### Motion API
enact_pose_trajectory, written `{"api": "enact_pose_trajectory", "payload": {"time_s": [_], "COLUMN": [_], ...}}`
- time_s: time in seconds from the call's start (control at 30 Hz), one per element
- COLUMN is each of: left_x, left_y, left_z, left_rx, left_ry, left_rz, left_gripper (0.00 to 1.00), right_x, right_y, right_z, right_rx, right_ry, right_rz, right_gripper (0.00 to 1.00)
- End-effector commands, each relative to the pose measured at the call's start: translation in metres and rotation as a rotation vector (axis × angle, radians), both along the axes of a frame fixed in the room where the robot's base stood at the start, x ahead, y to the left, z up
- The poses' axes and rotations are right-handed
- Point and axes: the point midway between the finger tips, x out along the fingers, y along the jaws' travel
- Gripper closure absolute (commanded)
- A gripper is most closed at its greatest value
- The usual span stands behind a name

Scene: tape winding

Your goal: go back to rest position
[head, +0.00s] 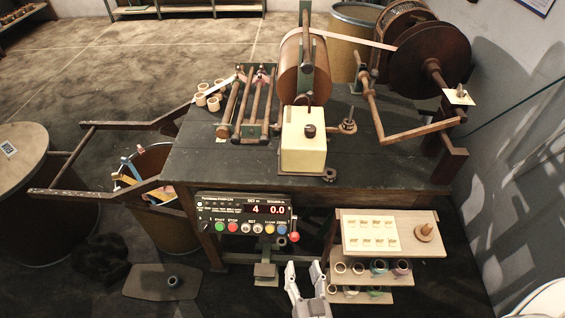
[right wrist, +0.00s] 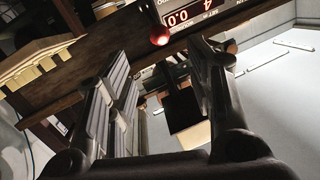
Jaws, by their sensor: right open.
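My right gripper (head: 306,280) is at the bottom middle of the head view, in front of the workbench. Its two fingers point up and stand apart, with nothing between them. In the right wrist view the open fingers (right wrist: 165,95) frame a dark gap, and no thing is held. My left gripper is not in the head view.
The control panel (head: 245,220) hangs on the front of the dark workbench (head: 390,165), left of and above the gripper. A small shelf with a wooden top (head: 410,246) stands close on the right. A barrel (head: 170,222) stands at left.

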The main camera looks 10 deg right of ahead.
Motion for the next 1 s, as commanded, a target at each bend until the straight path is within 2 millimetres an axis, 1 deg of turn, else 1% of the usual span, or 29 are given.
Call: {"api": "enact_pose_trajectory", "payload": {"time_s": [0.13, 0.17, 0.2, 0.27, 0.37, 0.4, 0.47, 0.5, 0.53, 0.57, 0.6, 0.67, 0.7, 0.77, 0.8, 0.9, 1.0], "left_x": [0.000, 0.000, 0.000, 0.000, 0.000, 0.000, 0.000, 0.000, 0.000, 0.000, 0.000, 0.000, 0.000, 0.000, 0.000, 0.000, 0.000], "left_y": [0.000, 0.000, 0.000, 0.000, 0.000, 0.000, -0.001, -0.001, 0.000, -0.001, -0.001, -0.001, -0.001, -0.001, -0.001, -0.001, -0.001], "left_z": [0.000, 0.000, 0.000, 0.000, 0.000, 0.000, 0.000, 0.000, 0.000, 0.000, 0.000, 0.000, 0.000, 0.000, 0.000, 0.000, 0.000], "left_rx": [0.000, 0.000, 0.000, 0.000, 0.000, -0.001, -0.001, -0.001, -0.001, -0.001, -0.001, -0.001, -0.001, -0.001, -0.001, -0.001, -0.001], "left_ry": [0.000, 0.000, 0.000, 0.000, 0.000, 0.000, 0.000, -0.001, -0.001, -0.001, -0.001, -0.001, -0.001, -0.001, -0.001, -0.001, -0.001], "left_rz": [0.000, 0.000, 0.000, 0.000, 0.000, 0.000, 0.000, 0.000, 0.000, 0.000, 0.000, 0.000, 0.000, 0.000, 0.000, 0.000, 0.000], "left_gripper": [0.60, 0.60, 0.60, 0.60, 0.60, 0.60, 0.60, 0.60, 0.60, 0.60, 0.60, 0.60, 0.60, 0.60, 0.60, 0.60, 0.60], "right_x": [0.000, 0.000, -0.002, -0.005, -0.021, -0.032, -0.052, -0.067, -0.080, -0.094, -0.113, -0.142, -0.163, -0.191, -0.209, -0.244, -0.264], "right_y": [0.000, 0.001, 0.003, 0.007, 0.016, 0.017, 0.017, 0.013, 0.009, 0.005, -0.004, -0.019, -0.031, -0.049, -0.060, -0.086, -0.101], "right_z": [-0.002, -0.005, -0.012, -0.030, -0.083, -0.110, -0.151, -0.178, -0.197, -0.215, -0.238, -0.267, -0.284, -0.304, -0.314, -0.330, -0.337], "right_rx": [-0.001, -0.003, -0.007, -0.016, -0.043, -0.057, -0.080, -0.096, -0.108, -0.120, -0.136, -0.162, -0.178, -0.201, -0.216, -0.244, -0.261], "right_ry": [0.005, 0.011, 0.028, 0.073, 0.210, 0.284, 0.407, 0.490, 0.555, 0.620, 0.706, 0.835, 0.916, 1.030, 1.099, 1.233, 1.313], "right_rz": [0.003, 0.009, 0.023, 0.058, 0.151, 0.193, 0.255, 0.290, 0.314, 0.336, 0.359, 0.388, 0.400, 0.412, 0.416, 0.415, 0.411], "right_gripper": [0.51, 0.51, 0.51, 0.51, 0.51, 0.51, 0.51, 0.51, 0.51, 0.51, 0.51, 0.51, 0.51, 0.51, 0.51, 0.51, 0.51]}}
